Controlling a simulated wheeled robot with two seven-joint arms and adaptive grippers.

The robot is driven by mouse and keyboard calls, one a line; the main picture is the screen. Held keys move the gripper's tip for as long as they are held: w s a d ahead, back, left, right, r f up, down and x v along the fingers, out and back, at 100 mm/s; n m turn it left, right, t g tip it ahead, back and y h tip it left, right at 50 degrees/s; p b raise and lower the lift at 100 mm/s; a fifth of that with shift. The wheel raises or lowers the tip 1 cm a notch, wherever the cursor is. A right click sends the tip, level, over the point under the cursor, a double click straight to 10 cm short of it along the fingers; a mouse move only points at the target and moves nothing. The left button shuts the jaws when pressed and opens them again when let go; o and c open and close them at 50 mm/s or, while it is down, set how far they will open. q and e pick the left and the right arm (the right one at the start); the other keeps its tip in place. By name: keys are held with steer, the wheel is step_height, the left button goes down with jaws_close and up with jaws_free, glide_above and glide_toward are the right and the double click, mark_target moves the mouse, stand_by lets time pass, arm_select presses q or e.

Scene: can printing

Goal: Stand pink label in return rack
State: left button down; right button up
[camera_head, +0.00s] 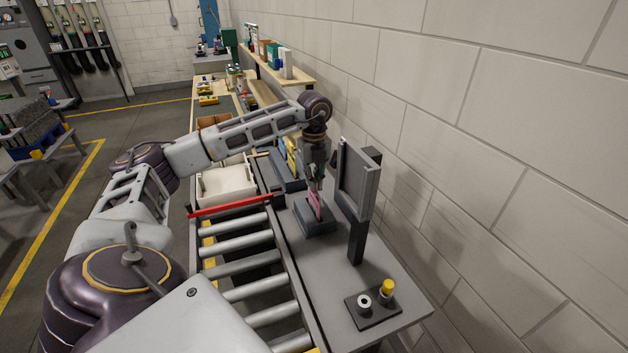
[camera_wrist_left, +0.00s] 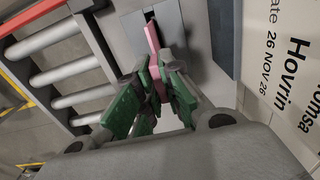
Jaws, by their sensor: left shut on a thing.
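The pink label (camera_head: 316,204) is a thin upright plate above the grey bench, and it also shows in the left wrist view (camera_wrist_left: 153,38). My left gripper (camera_head: 316,184) points down and is shut on the label's upper part, with green finger pads (camera_wrist_left: 153,95) either side of it. The label's lower end is at a small dark block-like rack (camera_head: 318,229); I cannot tell whether it sits in a slot. A dark rack (camera_head: 291,185) with yellow labels (camera_head: 291,152) stands farther back. My right gripper is not in view.
A grey upright panel (camera_head: 357,178) on a dark post (camera_head: 356,243) stands close right of my gripper. The wrist view shows a printed display (camera_wrist_left: 290,75). A roller conveyor (camera_head: 240,245) with a red bar (camera_head: 230,206) runs left. A yellow-topped peg (camera_head: 387,287) stands at the front.

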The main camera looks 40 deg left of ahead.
arm_select(q)
steer(key=c, duration=1.5)
jaws_free()
steer(key=shift+r, duration=0.85)
step_height(320, 180, up, 10)
steer(key=shift+r, duration=0.15)
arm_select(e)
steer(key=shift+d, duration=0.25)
arm_select(q)
steer(key=shift+r, duration=0.15)
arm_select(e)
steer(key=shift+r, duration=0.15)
arm_select(q)
step_height(320, 180, up, 9)
steer(key=p, duration=0.9)
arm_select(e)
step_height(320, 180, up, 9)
arm_select(q)
steer(key=shift+r+p, duration=0.5)
steer(key=shift+p, duration=0.1)
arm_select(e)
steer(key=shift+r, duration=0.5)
